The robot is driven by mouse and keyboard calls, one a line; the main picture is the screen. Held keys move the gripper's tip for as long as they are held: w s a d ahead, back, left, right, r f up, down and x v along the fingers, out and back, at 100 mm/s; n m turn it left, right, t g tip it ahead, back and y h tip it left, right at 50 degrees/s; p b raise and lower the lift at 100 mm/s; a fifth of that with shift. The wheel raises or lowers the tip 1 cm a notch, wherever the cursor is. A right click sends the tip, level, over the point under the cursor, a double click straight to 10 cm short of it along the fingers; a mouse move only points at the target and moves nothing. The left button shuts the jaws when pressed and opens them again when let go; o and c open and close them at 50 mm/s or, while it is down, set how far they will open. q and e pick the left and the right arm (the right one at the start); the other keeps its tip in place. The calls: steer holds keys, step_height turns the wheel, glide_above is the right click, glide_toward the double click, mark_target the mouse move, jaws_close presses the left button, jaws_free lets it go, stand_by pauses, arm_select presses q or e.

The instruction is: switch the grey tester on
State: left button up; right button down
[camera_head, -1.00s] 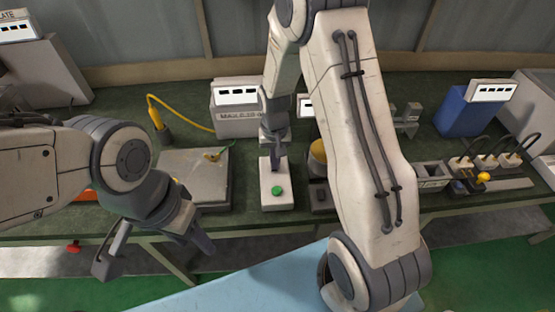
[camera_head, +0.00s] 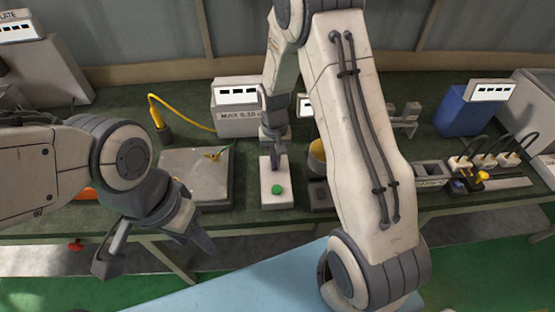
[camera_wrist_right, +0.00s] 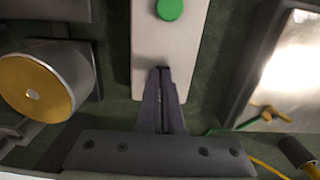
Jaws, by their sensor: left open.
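A light grey box with a green button (camera_head: 277,189) stands on the bench in the middle; it also shows in the right wrist view (camera_wrist_right: 145,35). I cannot tell for sure whether it is the grey tester. A grey box with a display and a label starting "MAX" (camera_head: 226,120) stands behind it. My right gripper (camera_head: 275,163) points down at the box's far end; in the right wrist view its fingers (camera_wrist_right: 165,72) are together, with nothing clear between them. Touching cannot be told. My left gripper (camera_head: 152,255) is open and empty, over the bench's front edge.
A flat grey plate (camera_head: 192,185) with a yellow cable end lies left of the button box. A yellow-topped cylinder (camera_wrist_right: 40,85) stands close to my right gripper. A blue box (camera_head: 462,113) and plugged-in cables (camera_head: 482,160) are at the right.

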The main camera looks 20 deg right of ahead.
steer(key=shift+w+d, duration=0.15)
steer(key=shift+w, duration=0.45)
steer(key=shift+r+p, duration=0.15)
steer(key=shift+p, duration=0.15)
steer(key=r+p, duration=0.2)
steer(key=r, duration=0.1)
steer(key=r+p, duration=0.1)
steer(key=shift+s+r+p, duration=0.35)
steer(key=shift+r+p, duration=0.05)
step_height(320, 180, up, 9)
steer(key=b, duration=0.1)
steer(key=shift+b, duration=0.4)
